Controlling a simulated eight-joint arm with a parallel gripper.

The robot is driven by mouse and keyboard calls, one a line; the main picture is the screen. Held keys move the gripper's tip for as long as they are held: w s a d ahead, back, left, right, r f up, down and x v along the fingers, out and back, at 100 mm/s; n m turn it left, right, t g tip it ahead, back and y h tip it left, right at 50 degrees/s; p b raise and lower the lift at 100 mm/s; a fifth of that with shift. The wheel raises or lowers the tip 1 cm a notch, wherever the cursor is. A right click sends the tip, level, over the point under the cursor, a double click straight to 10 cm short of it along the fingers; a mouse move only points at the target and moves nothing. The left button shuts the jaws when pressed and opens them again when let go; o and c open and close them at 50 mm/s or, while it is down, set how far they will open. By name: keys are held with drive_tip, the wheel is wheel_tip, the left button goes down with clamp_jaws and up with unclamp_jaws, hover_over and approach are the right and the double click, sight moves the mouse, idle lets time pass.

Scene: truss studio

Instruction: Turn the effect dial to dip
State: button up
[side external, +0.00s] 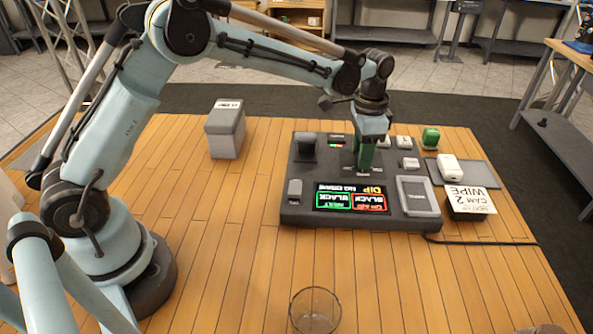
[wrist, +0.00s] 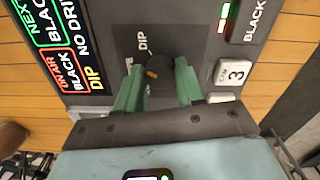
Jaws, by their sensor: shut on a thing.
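The effect dial (wrist: 160,76) is a dark round knob with a yellow mark, on the black switcher panel (wrist: 185,25). In the side external view my gripper (side external: 365,166) points down at the panel and hides the dial. The panel's screen (side external: 351,197) shows yellow "DIP" text.
The panel also carries a black lever block (side external: 305,147) and several buttons. A grey box (side external: 225,129) stands left, a "CAM 2 WIPE" card (side external: 469,202) right, and a glass (side external: 315,309) in front.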

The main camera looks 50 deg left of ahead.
drive_tip(key=shift+m, duration=2.3)
drive_tip(key=o, duration=1)
drive_tip(key=shift+o, duration=0.2)
wheel_tip(320, 180, up, 12)
drive_tip(key=shift+r, duration=0.1)
